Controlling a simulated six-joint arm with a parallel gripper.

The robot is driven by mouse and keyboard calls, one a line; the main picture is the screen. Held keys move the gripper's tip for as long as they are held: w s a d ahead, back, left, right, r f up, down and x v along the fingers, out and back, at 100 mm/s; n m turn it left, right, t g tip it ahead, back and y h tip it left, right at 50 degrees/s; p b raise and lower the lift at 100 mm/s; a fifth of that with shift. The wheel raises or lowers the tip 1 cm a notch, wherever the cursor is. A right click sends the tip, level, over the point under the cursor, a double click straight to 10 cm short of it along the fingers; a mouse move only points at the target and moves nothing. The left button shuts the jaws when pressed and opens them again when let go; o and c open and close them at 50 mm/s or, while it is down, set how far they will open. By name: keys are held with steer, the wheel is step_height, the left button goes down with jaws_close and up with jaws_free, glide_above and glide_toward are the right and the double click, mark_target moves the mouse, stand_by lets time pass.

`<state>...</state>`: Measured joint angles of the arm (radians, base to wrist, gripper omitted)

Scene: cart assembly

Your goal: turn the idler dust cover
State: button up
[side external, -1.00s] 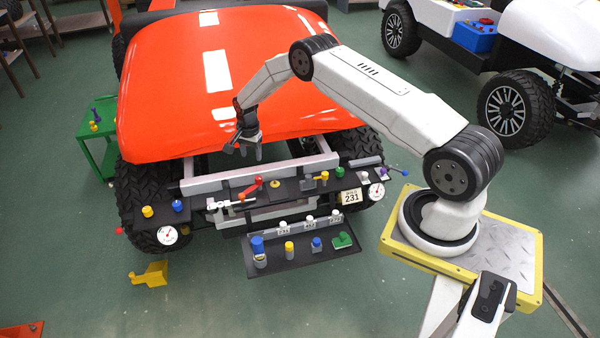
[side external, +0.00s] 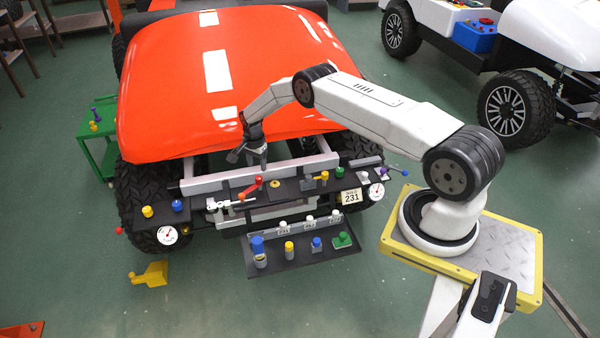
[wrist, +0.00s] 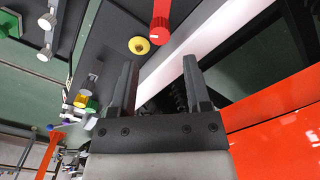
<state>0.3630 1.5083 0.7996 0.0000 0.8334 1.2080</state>
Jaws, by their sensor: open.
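No part is clearly marked as the idler dust cover. A small round yellow cap with a dark centre (side external: 275,184) sits on the dark front plate and may be it; it also shows in the wrist view (wrist: 139,45). A red handle (side external: 252,187) is on the plate to its left and shows in the wrist view (wrist: 161,20). My gripper (side external: 253,161) is over the cart's front frame, behind the plate and apart from the cap. In the wrist view my gripper (wrist: 158,75) is open and empty, with the cap beyond the left fingertip.
The orange hood (side external: 165,100) rises close behind my gripper. A light frame bar (side external: 225,184) runs just behind the plate. Yellow and green fittings (side external: 322,177) stand right of the cap. A lower shelf (side external: 290,262) holds several coloured parts. Open floor lies in front.

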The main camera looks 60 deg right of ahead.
mark_target(259, 177)
step_height(259, 177, down, 7)
steer(key=shift+r, duration=0.2)
steer(key=c, duration=0.7)
